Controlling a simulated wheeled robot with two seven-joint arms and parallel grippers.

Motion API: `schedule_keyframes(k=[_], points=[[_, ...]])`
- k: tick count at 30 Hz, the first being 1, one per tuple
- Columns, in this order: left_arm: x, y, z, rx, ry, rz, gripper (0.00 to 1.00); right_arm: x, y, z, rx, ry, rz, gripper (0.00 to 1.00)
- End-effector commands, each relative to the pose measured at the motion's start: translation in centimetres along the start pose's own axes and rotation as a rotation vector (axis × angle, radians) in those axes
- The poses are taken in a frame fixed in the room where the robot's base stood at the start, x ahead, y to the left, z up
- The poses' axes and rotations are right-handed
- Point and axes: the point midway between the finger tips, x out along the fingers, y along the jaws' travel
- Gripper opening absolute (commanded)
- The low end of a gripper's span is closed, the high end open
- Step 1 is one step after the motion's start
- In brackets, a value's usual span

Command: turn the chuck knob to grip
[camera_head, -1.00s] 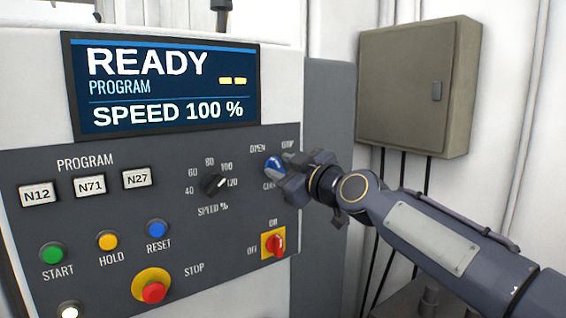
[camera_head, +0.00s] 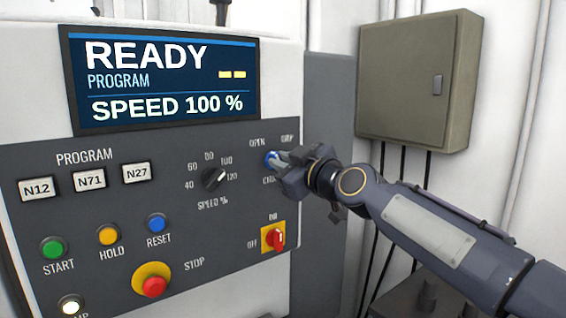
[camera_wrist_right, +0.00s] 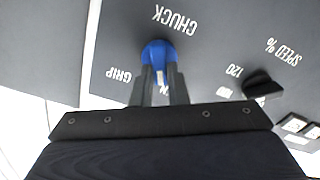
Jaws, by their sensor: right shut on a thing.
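The chuck knob (camera_head: 270,158) is blue and sits at the upper right of the dark control panel, between the OPEN and GRIP labels. It also shows in the right wrist view (camera_wrist_right: 158,51), with a white mark on it. My right gripper (camera_head: 280,162) reaches it from the right and is shut on it. In the right wrist view its two fingers (camera_wrist_right: 159,86) lie on either side of the knob. The GRIP label (camera_wrist_right: 119,76) is clear there, left of the fingers; the OPEN label is mostly hidden behind them. My left gripper is not in view.
The black speed knob (camera_head: 214,179) is left of the chuck knob. A red switch on a yellow plate (camera_head: 273,239) sits below my gripper. The screen (camera_head: 165,82) reads READY, SPEED 100 %. A grey wall box (camera_head: 415,85) hangs behind my right arm.

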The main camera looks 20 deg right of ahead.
Motion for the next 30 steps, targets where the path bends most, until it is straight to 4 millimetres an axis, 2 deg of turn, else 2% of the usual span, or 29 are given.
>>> schedule_keyframes(k=[8, 30], points=[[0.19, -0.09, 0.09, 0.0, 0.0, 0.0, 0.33, 0.0, 0.14, 0.06, 0.182, 0.0, 0.0, 0.0], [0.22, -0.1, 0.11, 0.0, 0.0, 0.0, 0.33, 0.0, 0.61, 0.27, 0.833, -0.001, -0.001, 0.0]])
